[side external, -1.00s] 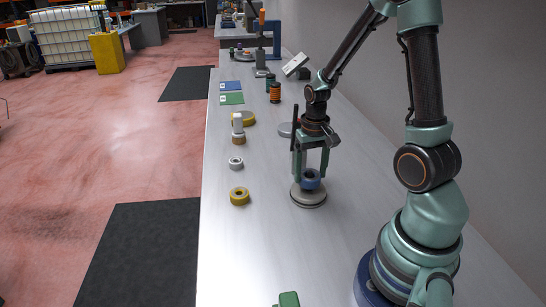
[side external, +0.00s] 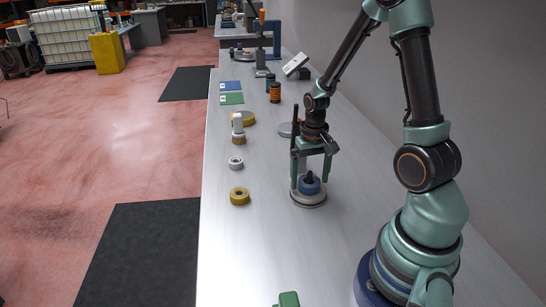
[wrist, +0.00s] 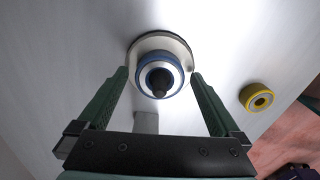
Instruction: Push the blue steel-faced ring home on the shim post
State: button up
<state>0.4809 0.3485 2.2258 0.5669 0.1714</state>
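The blue steel-faced ring (side external: 309,188) sits around the shim post (side external: 310,176), whose dark tip stands up through it. In the wrist view the ring (wrist: 146,60) shows its blue rim and bright steel face around the dark post tip (wrist: 161,82). The post's round pale base (side external: 308,201) lies flat on the bench under it. I cannot tell whether the ring is fully down against the base. My gripper (side external: 310,176) is open and empty above the base, with one finger on each side of the ring, clear of it.
A yellow ring (side external: 239,196) and a small grey ring (side external: 235,163) lie to the left on the bench (side external: 250,250). A white part on a tan ring (side external: 238,127) stands farther back. Bench space in front of the base is clear.

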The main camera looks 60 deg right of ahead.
jog(key=shift+r, duration=0.1)
notch_tip(320, 180, up, 12)
jog(key=a+r+n+t, duration=0.2)
jog(key=a+r+n, duration=0.1)
jog(key=a, duration=0.4)
jog(key=s+a+r+n+t, duration=0.1)
jog(key=a+r+n+t, duration=0.2)
jog(key=a, duration=0.5)
notch_tip(320, 180, up, 3)
jog(key=shift+a+f+n+t, duration=0.2)
jog(key=shift+a+n+t, duration=0.1)
jog(key=shift+n, duration=0.4)
